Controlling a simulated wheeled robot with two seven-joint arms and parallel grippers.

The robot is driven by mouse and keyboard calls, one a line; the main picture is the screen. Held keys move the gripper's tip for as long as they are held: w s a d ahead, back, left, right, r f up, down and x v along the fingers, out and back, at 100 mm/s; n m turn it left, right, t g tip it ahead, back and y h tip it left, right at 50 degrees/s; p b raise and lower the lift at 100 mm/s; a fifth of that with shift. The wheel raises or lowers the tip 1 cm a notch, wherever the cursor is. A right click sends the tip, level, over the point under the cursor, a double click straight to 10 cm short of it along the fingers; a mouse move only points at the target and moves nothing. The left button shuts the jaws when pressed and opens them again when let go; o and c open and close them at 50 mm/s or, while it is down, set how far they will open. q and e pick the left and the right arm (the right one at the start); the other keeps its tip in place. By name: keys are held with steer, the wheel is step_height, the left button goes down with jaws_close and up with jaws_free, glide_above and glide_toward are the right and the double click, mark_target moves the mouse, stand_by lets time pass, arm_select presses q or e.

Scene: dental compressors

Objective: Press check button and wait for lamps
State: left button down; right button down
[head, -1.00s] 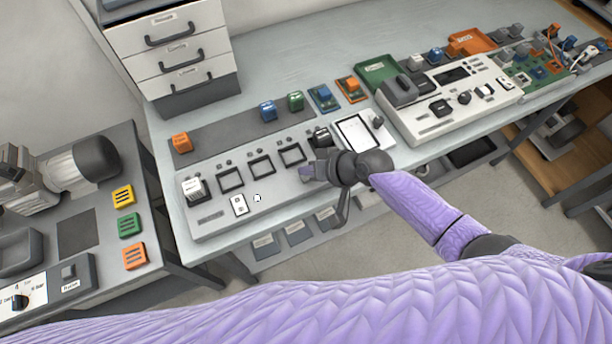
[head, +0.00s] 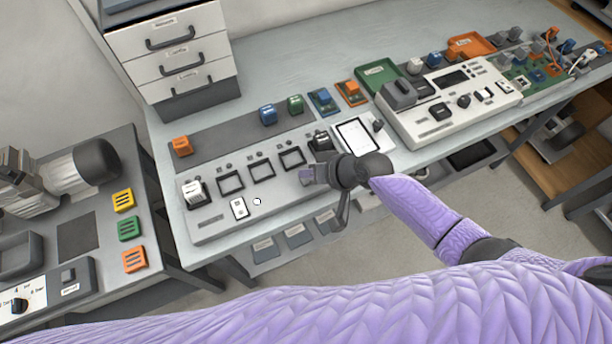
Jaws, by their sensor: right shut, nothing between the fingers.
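A grey test panel (head: 215,228) lies along the front of the bench. It has a row of black-framed square slots (head: 261,167), with small dark spots above them that may be lamps; none looks lit. A small round white button (head: 257,201) and a white rocker-like plate (head: 239,208) sit at its front edge. I cannot read which control is the check button. A white-and-black block (head: 194,192) stands in the leftmost slot. My right gripper (head: 307,176) is shut and empty over the panel's right part, to the right of the round button and apart from it. My left gripper is out of view.
Orange (head: 182,145), blue (head: 267,114) and green (head: 295,104) blocks stand on a dark strip behind the panel. A white device (head: 440,125) and a green tray (head: 372,75) are to the right. A drawer unit (head: 175,60) stands at the back left.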

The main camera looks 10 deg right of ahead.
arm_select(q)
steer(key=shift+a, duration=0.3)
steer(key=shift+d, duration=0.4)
arm_select(e)
steer(key=shift+f, duration=0.1)
steer(key=shift+f+b, duration=0.4)
steer(key=shift+b, duration=0.05)
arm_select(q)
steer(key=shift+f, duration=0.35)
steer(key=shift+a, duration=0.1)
arm_select(e)
steer(key=shift+f, duration=0.1)
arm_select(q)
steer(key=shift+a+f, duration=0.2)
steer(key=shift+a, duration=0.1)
